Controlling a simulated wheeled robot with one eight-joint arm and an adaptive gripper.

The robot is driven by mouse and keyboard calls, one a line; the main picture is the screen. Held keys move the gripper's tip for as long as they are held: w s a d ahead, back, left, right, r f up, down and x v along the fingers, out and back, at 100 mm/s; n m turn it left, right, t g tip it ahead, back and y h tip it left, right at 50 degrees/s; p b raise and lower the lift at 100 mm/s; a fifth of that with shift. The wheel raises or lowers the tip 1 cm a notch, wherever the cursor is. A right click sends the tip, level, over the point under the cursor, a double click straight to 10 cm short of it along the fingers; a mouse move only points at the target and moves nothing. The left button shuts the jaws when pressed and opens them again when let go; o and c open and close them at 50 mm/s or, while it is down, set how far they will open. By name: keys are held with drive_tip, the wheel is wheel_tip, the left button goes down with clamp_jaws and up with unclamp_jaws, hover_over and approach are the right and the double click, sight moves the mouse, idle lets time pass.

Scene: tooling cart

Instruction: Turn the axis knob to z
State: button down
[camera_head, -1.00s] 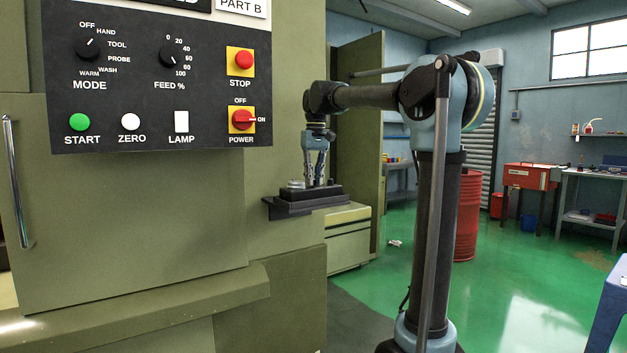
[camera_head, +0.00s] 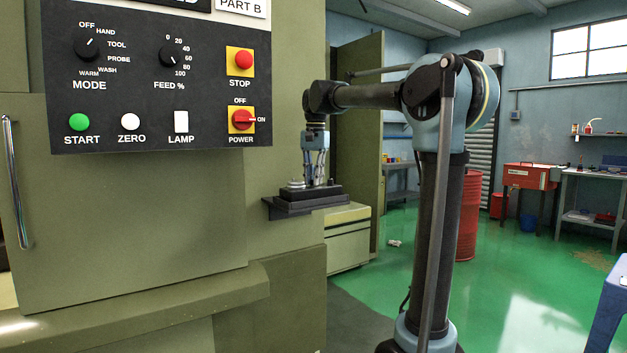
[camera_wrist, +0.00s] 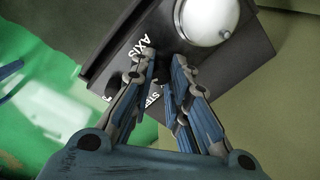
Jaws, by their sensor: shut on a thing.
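A dark control box (camera_head: 300,203) sits on a small shelf at the side of the green machine, and also fills the top of the wrist view (camera_wrist: 250,55). White AXIS and STEP lettering shows on it in the wrist view. My gripper (camera_wrist: 166,60) points down onto the box, also in the head view (camera_head: 319,184). Its fingers straddle a dark spot beside the AXIS lettering and are shut on what appears to be the axis knob. The knob is mostly hidden by the fingers, and its pointer and the z mark cannot be made out.
A silver round wheel (camera_wrist: 207,18) stands on the box close to the fingers. The machine's black panel (camera_head: 200,130) with dials and buttons is at the left. A red barrel (camera_head: 467,215) stands behind my arm. Green floor lies open at the right.

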drive_tip(key=shift+m, duration=0.5)
drive_tip(key=c, duration=1.5)
unclamp_jaws()
drive_tip(key=r, duration=1.1)
drive_tip(key=shift+d+r, duration=0.25)
drive_tip(key=shift+r, duration=0.15)
